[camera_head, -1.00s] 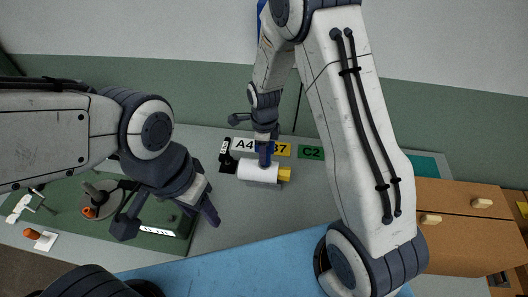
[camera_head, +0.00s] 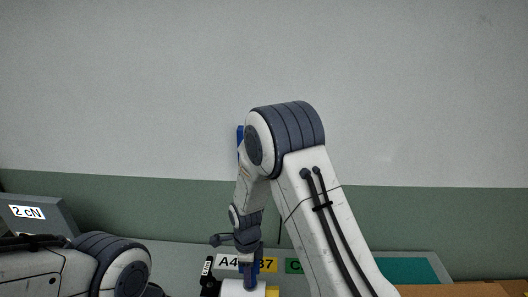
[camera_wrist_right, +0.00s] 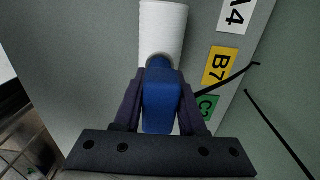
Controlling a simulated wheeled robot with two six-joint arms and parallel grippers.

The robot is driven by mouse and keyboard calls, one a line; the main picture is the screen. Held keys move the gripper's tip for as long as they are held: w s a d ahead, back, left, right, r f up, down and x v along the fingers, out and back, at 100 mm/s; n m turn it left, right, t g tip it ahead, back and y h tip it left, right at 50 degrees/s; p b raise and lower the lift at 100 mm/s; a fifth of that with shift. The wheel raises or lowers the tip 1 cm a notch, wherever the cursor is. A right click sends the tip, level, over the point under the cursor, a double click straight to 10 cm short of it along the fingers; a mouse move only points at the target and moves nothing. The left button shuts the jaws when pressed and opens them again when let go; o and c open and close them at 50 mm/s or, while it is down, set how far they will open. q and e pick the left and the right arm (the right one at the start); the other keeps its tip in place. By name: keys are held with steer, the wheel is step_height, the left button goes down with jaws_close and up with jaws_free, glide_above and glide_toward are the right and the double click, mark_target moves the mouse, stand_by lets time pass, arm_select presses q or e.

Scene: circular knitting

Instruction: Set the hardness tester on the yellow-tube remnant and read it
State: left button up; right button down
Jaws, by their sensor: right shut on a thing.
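My right gripper (camera_head: 249,270) is shut on the blue hardness tester (camera_wrist_right: 160,103), which also shows in the head view (camera_head: 250,276). The tester's far end, with a grey ring, meets the white wound yarn (camera_wrist_right: 163,28) of the remnant in the wrist view; I cannot tell whether it presses in. In the head view the white yarn (camera_head: 238,289) shows at the bottom edge, with the yellow tube end (camera_head: 272,291) to its right. The tester's reading is not visible. My left gripper is out of view below the picture.
Labels A4 (camera_head: 228,262), B7 (camera_head: 268,265) and C2 (camera_head: 293,266) lie behind the remnant. A black device (camera_head: 208,278) stands left of it. A grey display reading 2 cN (camera_head: 28,212) is at far left.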

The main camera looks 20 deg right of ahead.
steer(key=shift+f, duration=0.1)
stand_by(0.3)
steer(key=shift+c, duration=2)
jaws_free()
